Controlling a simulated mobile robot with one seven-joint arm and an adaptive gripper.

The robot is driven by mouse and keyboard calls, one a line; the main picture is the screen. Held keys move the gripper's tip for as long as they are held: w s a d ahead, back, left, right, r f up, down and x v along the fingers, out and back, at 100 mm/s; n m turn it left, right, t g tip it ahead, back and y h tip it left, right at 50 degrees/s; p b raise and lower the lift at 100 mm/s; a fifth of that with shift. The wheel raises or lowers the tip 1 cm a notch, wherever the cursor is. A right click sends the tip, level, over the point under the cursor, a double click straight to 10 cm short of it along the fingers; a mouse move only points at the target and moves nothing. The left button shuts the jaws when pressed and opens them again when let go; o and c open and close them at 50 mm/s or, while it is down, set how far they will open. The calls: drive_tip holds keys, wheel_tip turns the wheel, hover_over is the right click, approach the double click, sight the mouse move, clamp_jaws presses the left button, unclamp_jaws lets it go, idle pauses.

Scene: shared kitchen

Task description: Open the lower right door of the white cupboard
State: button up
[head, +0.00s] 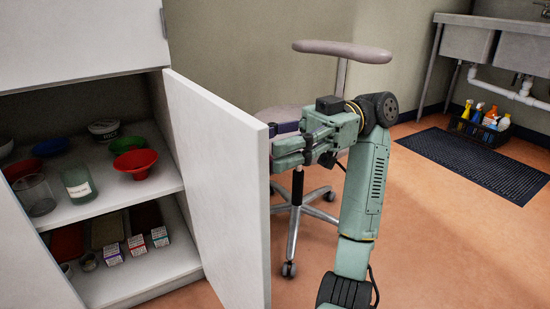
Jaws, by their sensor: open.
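The lower right door (220,190) of the white cupboard (80,45) stands open, swung out toward me on its right side. Shelves with bowls and boxes show behind it. My gripper (277,152) is at the right of the door's free edge, near its upper part. Its fingers point left toward the door and are open, with nothing seen between them. I cannot tell whether a fingertip touches the door. No handle shows on this side of the door.
A swivel chair (292,215) stands close behind my arm. A dark mat (480,160) and a crate of bottles (482,128) lie under the sink (490,45) at the right. The floor at the lower right is clear.

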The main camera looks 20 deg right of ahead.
wheel_tip(320, 180, up, 7)
idle(0.3)
idle(0.4)
